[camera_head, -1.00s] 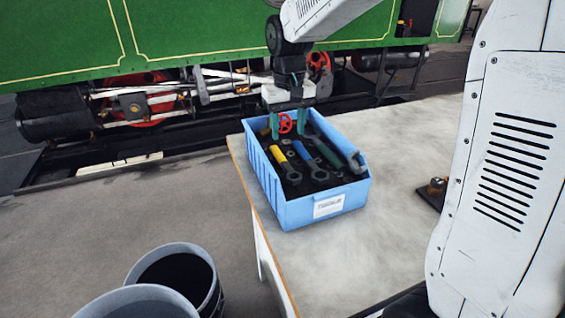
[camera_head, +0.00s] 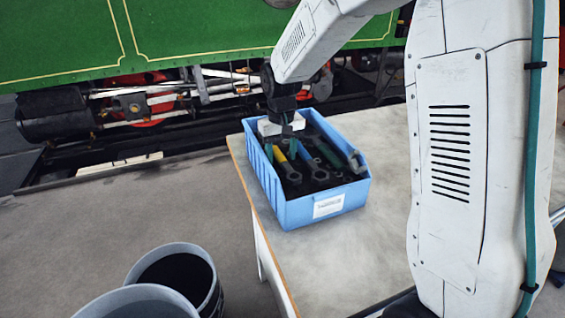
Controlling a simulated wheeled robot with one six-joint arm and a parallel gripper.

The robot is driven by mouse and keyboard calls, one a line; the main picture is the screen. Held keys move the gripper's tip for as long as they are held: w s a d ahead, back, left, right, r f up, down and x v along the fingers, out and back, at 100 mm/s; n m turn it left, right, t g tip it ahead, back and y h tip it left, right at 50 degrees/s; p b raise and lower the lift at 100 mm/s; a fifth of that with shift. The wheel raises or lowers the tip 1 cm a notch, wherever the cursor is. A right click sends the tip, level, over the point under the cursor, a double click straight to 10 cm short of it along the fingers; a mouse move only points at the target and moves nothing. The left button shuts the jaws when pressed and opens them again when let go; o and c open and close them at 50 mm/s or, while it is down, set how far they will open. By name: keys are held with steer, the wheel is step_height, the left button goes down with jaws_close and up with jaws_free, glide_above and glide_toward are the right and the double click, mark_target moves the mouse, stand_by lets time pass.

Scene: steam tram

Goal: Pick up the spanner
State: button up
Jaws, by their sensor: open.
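A blue open bin (camera_head: 328,208) with a white label stands on the table and holds several tools. One spanner (camera_head: 293,178) with a yellow handle and a grey ring end lies in its left part, pointing toward the front. More tools, one with a green handle (camera_head: 328,153), lie to its right. My gripper (camera_head: 281,152) points down into the back left of the bin, its two teal fingers apart. The yellow handle shows between or just in front of the fingers; I cannot tell whether they touch it. The gripper hides the back of the bin.
The pale table (camera_head: 385,215) has free room in front and to the right of the bin. My arm covers the right side of the view. Two round buckets (camera_head: 180,275) stand on the floor at the lower left. A green steam tram (camera_head: 60,40) is behind.

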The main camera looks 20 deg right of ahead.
jaws_close()
steer(key=shift+r, duration=0.2)
